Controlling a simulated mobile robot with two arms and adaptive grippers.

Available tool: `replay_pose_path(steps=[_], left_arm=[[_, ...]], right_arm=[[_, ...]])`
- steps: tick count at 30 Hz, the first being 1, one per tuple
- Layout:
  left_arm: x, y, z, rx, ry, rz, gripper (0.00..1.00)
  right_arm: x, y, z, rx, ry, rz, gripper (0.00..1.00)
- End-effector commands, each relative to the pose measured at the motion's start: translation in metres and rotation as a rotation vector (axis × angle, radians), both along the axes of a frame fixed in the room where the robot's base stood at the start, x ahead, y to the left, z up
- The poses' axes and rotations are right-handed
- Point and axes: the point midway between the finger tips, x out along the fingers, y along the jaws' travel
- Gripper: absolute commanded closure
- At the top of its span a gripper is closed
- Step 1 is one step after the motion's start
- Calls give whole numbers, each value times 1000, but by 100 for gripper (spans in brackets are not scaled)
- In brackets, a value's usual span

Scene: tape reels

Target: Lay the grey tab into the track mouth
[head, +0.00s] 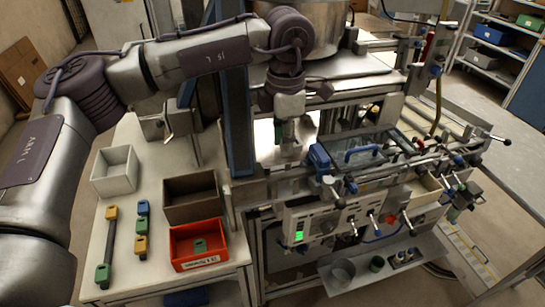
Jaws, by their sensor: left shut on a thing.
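My left gripper (288,143) reaches in from the left and points down over the left part of the machine, in front of a bright plate (268,140). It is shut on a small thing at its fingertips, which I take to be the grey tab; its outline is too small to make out. I cannot pick out the track mouth for certain among the machine parts near the fingers, nor tell whether the held thing touches anything. My right gripper is not in view.
A blue upright post (237,120) stands just left of the gripper. Blue-handled clamps (319,158) and levers crowd its right. The left table holds a white bin (115,178), a brown box (190,205), a red waste bin (198,258) and bars with coloured ends (107,245).

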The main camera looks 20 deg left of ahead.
Motion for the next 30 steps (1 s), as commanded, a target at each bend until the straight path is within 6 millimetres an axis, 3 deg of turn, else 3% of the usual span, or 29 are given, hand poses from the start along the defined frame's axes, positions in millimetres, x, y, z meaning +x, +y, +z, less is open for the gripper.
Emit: replay_pose_path(steps=[3, 10, 18, 30], left_arm=[[-14, 13, -8, 0, 0, -1, 86], [-21, 18, -24, 1, 3, -2, 86], [-20, 18, -55, -1, 1, -2, 86], [-20, 18, -62, -1, -1, -2, 86]], right_arm=[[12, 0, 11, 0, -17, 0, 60], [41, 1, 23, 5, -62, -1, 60], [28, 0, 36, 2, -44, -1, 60], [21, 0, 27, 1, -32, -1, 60]])
